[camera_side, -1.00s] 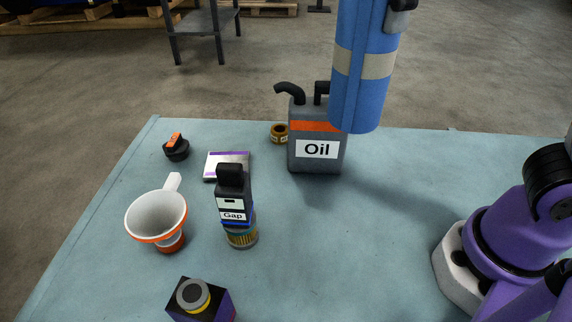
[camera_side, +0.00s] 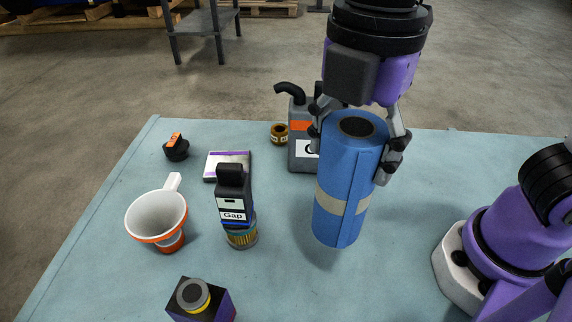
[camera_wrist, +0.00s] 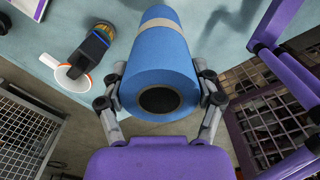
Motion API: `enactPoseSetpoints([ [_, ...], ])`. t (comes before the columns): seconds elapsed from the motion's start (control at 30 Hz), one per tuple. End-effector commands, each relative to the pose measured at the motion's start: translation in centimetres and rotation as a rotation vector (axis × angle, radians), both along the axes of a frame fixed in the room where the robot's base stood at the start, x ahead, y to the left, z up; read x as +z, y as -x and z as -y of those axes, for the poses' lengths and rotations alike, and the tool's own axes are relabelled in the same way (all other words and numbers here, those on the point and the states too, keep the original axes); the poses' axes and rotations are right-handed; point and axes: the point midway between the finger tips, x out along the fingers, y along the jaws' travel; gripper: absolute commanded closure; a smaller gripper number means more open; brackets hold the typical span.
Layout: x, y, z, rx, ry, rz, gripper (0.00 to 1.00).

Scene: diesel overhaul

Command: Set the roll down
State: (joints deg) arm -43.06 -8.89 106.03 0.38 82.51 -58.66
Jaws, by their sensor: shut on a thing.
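The blue roll (camera_side: 346,180) with a grey-beige band stands upright over the table in the side view. My gripper (camera_side: 356,150) is shut on its upper end from above, one finger on each side. In the side view the roll's lower end is at or close above the tabletop; I cannot tell whether it touches. In the wrist view the roll (camera_wrist: 162,60) fills the middle, its dark hollow core facing the camera, with my gripper's fingers (camera_wrist: 160,98) on both sides.
The blue-green table (camera_side: 270,285) is clear in front of the roll. A grey oil can (camera_side: 300,155) stands close behind it.

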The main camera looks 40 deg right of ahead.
Motion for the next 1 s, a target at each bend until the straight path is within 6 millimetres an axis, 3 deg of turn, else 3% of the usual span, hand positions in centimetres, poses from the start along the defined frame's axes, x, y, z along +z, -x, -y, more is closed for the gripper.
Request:
enactPoseSetpoints([
  [0.2, -4.0, 0.1, 0.1, 0.000, 0.003, -0.005, 0.85],
  [0.6, -9.6, 0.0, 0.0, -0.001, 0.002, -0.003, 0.85],
  [1.0, -10.2, 0.0, 0.0, -0.001, 0.000, -0.001, 0.85],
])
